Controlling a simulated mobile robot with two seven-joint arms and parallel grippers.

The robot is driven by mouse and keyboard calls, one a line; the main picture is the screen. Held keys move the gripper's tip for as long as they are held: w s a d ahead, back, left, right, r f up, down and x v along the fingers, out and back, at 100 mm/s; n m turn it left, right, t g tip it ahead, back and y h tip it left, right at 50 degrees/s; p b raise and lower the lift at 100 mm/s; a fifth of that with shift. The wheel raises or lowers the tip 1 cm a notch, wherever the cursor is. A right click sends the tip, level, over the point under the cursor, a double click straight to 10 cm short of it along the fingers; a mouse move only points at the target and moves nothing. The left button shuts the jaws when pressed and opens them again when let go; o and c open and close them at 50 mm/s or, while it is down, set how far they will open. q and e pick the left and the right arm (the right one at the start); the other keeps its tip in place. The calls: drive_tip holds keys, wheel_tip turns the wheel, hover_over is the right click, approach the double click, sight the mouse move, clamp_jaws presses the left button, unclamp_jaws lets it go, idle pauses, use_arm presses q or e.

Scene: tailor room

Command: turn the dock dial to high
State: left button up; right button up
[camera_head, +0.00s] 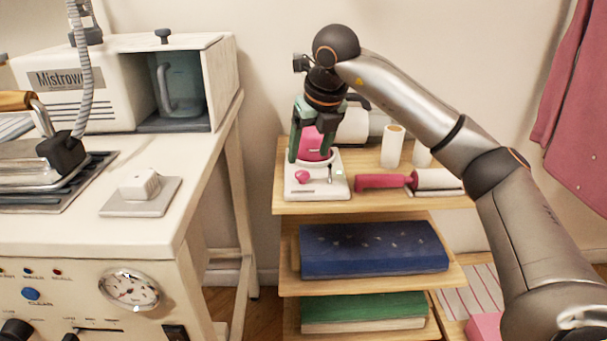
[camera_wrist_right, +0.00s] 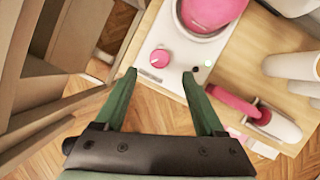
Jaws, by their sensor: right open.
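The white dock (camera_head: 318,187) stands at the left end of the top wooden shelf, with a pink rounded thing (camera_head: 314,146) on it. A pink dial (camera_head: 302,177) is on the front left of the dock. In the right wrist view the dial (camera_wrist_right: 159,58) shows a pale pointer line, beyond and between my fingertips. My right gripper (camera_head: 313,158) is open and empty, over the dock and pointing down. It also shows in the right wrist view (camera_wrist_right: 160,80), its green fingers spread and apart from the dial. My left gripper is not in view.
A pink-handled roller (camera_head: 410,181) and white spools (camera_head: 393,146) share the top shelf (camera_head: 360,206). Blue (camera_head: 372,249) and green (camera_head: 362,312) boxes lie below. A steam station table (camera_head: 150,235) stands left, with a floor gap between. A pink garment hangs at right.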

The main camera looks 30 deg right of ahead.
sight(302, 174)
drive_tip(key=b+x, duration=0.1)
drive_tip(key=x, duration=0.5)
drive_tip(key=shift+b, duration=0.3)
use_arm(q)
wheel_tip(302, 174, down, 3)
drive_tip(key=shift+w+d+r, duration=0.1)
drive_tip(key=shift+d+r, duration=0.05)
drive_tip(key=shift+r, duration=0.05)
use_arm(e)
drive_tip(key=shift+c, duration=0.4)
clamp_jaws()
